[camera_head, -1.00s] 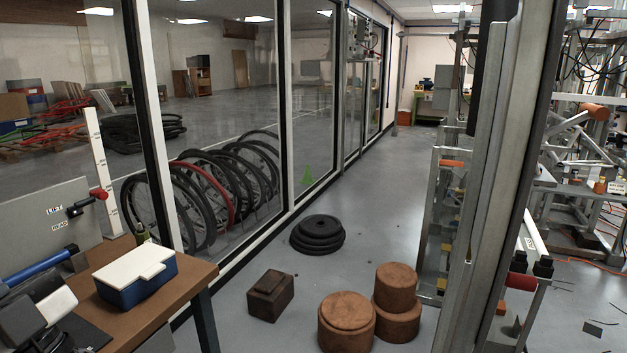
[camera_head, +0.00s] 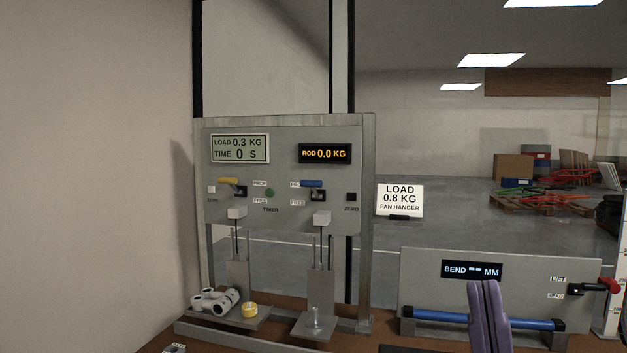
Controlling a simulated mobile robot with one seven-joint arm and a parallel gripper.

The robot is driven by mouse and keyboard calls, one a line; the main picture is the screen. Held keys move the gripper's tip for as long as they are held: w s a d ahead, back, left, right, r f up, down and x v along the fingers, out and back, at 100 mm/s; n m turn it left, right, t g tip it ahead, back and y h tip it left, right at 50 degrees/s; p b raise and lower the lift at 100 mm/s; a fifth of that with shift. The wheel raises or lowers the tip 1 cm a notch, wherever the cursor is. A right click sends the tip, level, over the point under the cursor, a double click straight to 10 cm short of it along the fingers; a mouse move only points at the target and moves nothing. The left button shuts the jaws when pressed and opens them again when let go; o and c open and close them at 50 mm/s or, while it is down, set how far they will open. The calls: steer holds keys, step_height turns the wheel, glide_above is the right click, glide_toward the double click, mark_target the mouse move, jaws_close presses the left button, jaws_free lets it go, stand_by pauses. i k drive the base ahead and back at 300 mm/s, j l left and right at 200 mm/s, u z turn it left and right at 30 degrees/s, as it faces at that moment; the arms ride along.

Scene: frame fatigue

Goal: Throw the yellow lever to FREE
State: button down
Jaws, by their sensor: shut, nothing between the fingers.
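The yellow lever (camera_head: 229,181) is on the left half of a grey upright panel (camera_head: 285,218). Its handle points left, level with the PROP label (camera_head: 260,184) and above the FREE label (camera_head: 260,200). A blue lever (camera_head: 311,184) with similar labels is to its right. The left display (camera_head: 240,149) reads LOAD 0.3 KG, TIME 0 S; the right display (camera_head: 325,154) reads ROD 0.0 KG. My gripper (camera_head: 482,284), with purple fingers, is shut and empty at the lower right, well away from the yellow lever.
White pieces (camera_head: 214,301) and a yellow roll (camera_head: 249,310) sit on the left pan. A card (camera_head: 400,199) reads LOAD 0.8 KG, PAN HANGER. A bend panel (camera_head: 425,275) with a blue bar (camera_head: 485,320) and a red-handled lever (camera_head: 606,284) stands right. A wall (camera_head: 90,180) closes the left side.

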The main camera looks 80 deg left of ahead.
mark_target(231, 182)
steer(key=u, duration=2.9)
steer(key=i+j+z, duration=0.15)
steer(key=z, duration=0.15)
steer(key=i+j+z, duration=0.3)
